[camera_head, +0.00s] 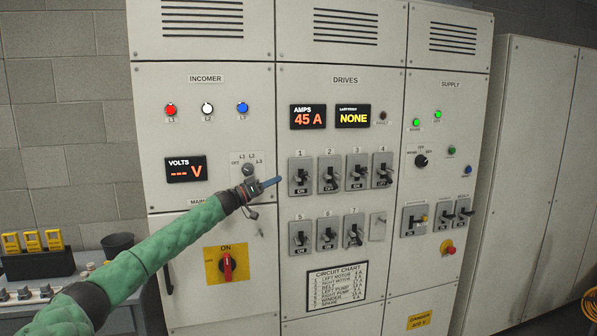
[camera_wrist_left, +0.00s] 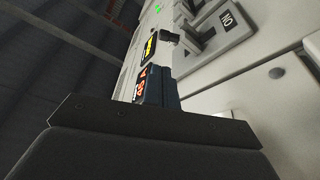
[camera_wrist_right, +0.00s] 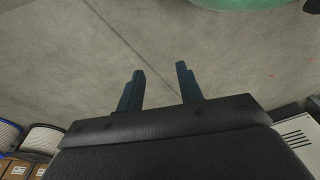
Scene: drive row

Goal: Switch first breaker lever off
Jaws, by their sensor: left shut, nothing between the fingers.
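The first breaker (camera_head: 301,176) is a grey plate with a dark lever under the number 1, at the upper left of the DRIVES panel. An ON label shows at its lower edge. My left gripper (camera_head: 271,183) is shut and empty, its blue fingertips just left of this breaker, apart from it as far as I can tell. In the left wrist view the closed fingers (camera_wrist_left: 160,88) are seen below a breaker plate (camera_wrist_left: 208,30) with a lever and an ON label. My right gripper (camera_wrist_right: 158,76) is open and empty above bare floor.
Breakers 2 (camera_head: 329,174), 3 and 4 stand close to the right, with a second row below. The AMPS display (camera_head: 308,117) reads 45 A. The INCOMER panel has a red rotary switch (camera_head: 227,265). A black bucket (camera_head: 118,245) stands at left.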

